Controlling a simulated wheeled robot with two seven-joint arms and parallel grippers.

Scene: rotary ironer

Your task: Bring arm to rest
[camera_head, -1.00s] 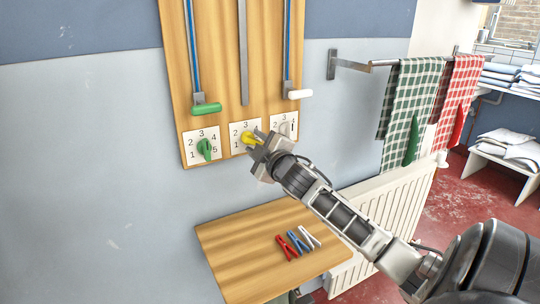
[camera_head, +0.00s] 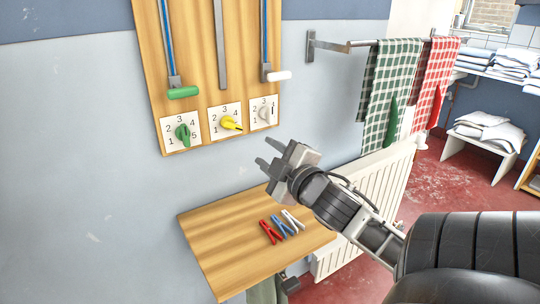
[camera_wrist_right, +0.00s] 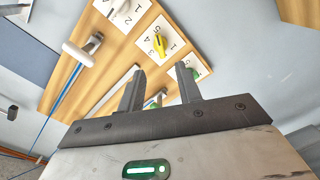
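My right gripper (camera_head: 268,166) is open and empty, in front of the wall below the dial panel (camera_head: 196,60) and above the small wooden shelf (camera_head: 225,245). It is apart from the panel. Its two fingers also show spread in the right wrist view (camera_wrist_right: 158,88). On the panel's lower edge are a green knob (camera_head: 183,132), a yellow knob (camera_head: 231,123) and a white knob (camera_head: 265,111), each on a numbered plate. The yellow knob's tip points right and slightly down in the head view. My left gripper is not in view.
Red (camera_head: 270,232), blue (camera_head: 280,226) and white (camera_head: 292,220) clothespins lie on the shelf. A green lever handle (camera_head: 183,92) and a white one (camera_head: 279,76) stick out from the panel. Checked towels (camera_head: 388,95) hang from a rail at right. A radiator (camera_head: 370,195) is below.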

